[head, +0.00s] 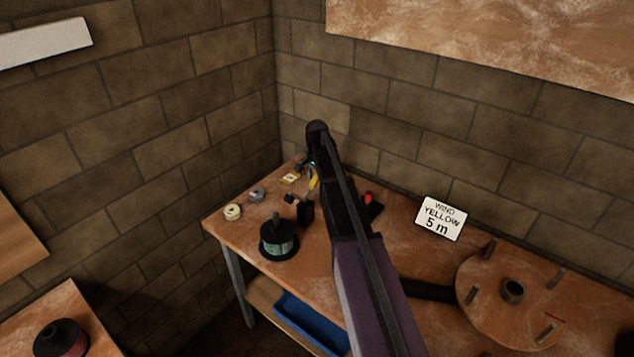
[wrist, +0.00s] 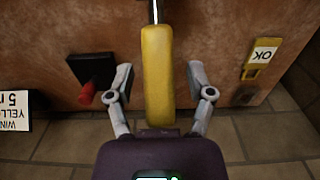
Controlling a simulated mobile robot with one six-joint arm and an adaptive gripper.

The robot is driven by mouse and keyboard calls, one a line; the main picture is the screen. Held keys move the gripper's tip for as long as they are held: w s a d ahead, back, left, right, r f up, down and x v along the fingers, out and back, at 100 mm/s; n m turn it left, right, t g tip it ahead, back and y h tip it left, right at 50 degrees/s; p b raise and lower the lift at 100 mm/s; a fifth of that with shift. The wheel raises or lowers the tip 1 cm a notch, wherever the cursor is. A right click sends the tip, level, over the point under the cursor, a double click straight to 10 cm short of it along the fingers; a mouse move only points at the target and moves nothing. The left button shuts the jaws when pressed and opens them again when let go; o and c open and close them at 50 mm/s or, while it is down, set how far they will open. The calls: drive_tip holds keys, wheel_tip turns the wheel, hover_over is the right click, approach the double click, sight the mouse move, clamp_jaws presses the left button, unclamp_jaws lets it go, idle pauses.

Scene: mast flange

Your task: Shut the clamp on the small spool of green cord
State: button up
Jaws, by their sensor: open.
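A small black spool wound with green cord (head: 280,246) stands upright on the workbench near its front left edge. I cannot single out its clamp at this size. My gripper (wrist: 160,82) is open, its two fingers apart on either side of a yellow handle (wrist: 158,75) with a metal shaft. I cannot tell whether the fingers touch the handle. My fingers are mostly hidden behind my arm there.
A black block with a red knob (wrist: 92,75) lies beside the handle. A yellow device marked OK (wrist: 261,58) lies on the other side. A tape roll (head: 232,212) and a black block (head: 306,212) are near the spool. A large wooden disc (head: 515,290) with pegs is at right.

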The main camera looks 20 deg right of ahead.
drive_tip(key=shift+f, duration=0.1)
clamp_jaws()
idle(0.3)
drive_tip(key=shift+s+d, duration=0.1)
drive_tip(key=shift+d, duration=0.05)
